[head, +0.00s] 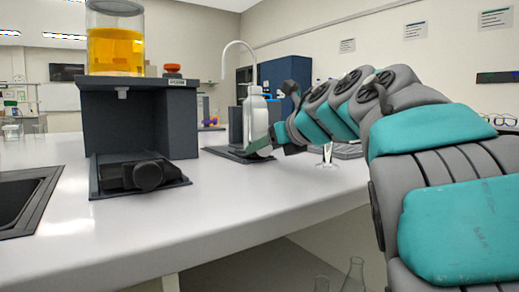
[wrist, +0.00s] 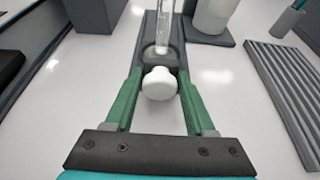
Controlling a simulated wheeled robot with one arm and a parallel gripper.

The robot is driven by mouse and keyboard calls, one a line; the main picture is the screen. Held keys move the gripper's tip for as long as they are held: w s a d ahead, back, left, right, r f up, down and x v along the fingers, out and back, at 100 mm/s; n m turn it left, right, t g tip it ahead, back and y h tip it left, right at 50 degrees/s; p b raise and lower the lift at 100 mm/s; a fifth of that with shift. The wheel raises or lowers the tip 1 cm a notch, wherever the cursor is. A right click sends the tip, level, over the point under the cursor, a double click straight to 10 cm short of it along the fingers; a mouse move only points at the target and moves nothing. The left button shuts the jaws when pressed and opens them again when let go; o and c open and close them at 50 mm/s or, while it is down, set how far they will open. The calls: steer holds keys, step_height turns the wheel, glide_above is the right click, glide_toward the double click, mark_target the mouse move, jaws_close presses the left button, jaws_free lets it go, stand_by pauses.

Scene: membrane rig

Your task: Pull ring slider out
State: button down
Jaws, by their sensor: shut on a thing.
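In the wrist view a dark ring-shaped piece, which looks like the ring slider (wrist: 160,57), sits on a narrow grey base strip around the foot of a clear tube (wrist: 170,28). A round white knob (wrist: 159,84) is on its near side. My gripper (wrist: 161,72) has its green fingers on both sides of this piece and is shut on it. The exact contact at the fingertips is small and hard to see.
A dark stand (head: 135,112) with a jar of yellow liquid (head: 115,50) is at the left, a dark knobbed tray (head: 142,174) before it. A ribbed grey rack (wrist: 283,90) lies right of my gripper. The white benchtop (head: 240,195) is clear in front.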

steer(key=shift+c, duration=1.8)
jaws_free()
steer(key=shift+v, duration=3.85)
steer(key=shift+r, duration=0.1)
